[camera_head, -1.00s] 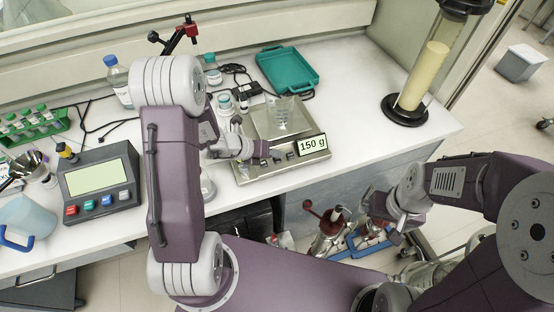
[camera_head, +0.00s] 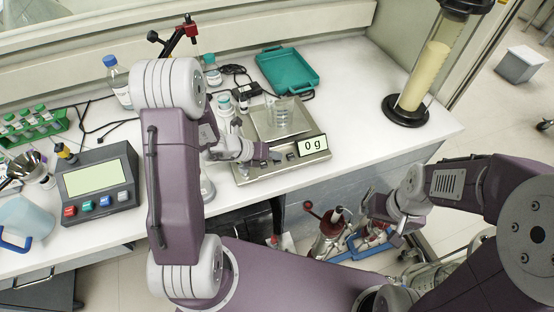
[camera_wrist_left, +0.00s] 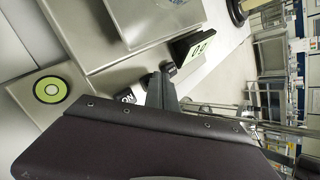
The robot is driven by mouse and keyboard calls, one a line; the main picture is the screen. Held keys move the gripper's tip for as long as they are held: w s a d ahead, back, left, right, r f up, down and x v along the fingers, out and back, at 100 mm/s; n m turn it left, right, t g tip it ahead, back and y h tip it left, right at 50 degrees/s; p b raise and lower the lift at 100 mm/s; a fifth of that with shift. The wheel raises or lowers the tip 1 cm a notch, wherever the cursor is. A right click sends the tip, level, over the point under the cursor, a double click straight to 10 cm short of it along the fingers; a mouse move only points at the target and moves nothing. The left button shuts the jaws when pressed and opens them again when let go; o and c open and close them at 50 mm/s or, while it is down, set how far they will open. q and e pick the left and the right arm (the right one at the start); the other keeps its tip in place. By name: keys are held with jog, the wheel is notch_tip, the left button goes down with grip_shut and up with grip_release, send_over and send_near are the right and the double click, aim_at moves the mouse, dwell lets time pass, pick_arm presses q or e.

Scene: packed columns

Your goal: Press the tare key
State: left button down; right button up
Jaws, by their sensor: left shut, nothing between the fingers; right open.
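A steel balance (camera_head: 246,174) stands on the bench with a clear beaker (camera_head: 281,118) on its pan. Its display (camera_head: 312,144) reads 0 g and also shows in the left wrist view (camera_wrist_left: 201,46). Small dark keys (camera_head: 291,154) line the front beside the display. In the left wrist view one key (camera_wrist_left: 125,97) is marked ON and another dark key (camera_wrist_left: 168,68) is close to the fingertips. My left gripper (camera_head: 270,154) is shut and empty at the key row; contact cannot be told. My right gripper (camera_head: 398,235) is open, apart from the bench, at the lower right.
A grey device (camera_head: 97,185) with a green screen and coloured buttons stands left. A teal tray (camera_head: 287,70), bottles and cables lie behind the balance. A tall cylinder (camera_head: 425,80) with yellow contents stands right. The bench between balance and cylinder is clear.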

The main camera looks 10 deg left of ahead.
aim_at(274, 161)
dwell(0.4)
pick_arm(q)
jog(key=shift+r+p, duration=0.7)
jog(key=shift+r, duration=0.1)
notch_tip(274, 161, up, 5)
jog(key=p, duration=0.4)
jog(key=shift+r+p, duration=0.1)
jog(key=shift+p, duration=0.25)
